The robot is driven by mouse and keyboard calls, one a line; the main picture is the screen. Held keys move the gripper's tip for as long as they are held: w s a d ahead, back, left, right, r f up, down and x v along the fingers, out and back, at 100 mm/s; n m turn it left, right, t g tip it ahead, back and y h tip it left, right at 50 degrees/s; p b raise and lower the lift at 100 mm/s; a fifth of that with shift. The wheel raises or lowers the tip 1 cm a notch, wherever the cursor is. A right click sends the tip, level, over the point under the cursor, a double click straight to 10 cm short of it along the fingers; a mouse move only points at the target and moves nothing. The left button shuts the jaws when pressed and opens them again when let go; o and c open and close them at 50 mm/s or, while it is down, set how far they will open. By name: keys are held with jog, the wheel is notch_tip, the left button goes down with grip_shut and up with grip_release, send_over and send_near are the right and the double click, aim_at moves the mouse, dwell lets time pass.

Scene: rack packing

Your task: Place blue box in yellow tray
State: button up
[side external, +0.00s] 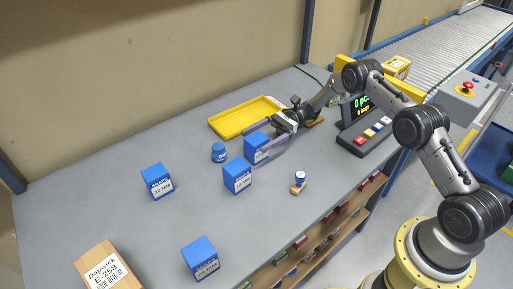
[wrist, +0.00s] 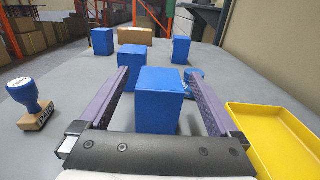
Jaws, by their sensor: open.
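My gripper (side external: 262,147) is open, low over the table, with its two purple fingers on either side of a blue box (side external: 256,141). In the wrist view the same blue box (wrist: 160,100) stands upright between the fingers (wrist: 160,90), with a gap visible on each side. The yellow tray (side external: 232,121) lies on the table behind the gripper in the side view and looks empty. In the wrist view the tray (wrist: 275,143) is at the lower right. Other blue boxes stand nearby: one (side external: 237,176) just in front, one (side external: 157,181) to the left, one (side external: 204,259) near the front.
A small blue round container (side external: 218,152) stands close to the gripped area, partly hidden in the wrist view. A stamp (side external: 299,183) stands to the right. A cardboard box (side external: 102,267) sits at the front left. A keypad with display (side external: 362,133) stands at the right.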

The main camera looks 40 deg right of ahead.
aim_at(248, 143)
jog(key=a, duration=0.4)
jog(key=shift+a, duration=0.1)
jog(key=c, duration=1.5)
grip_shut()
jog(key=shift+r, duration=0.15)
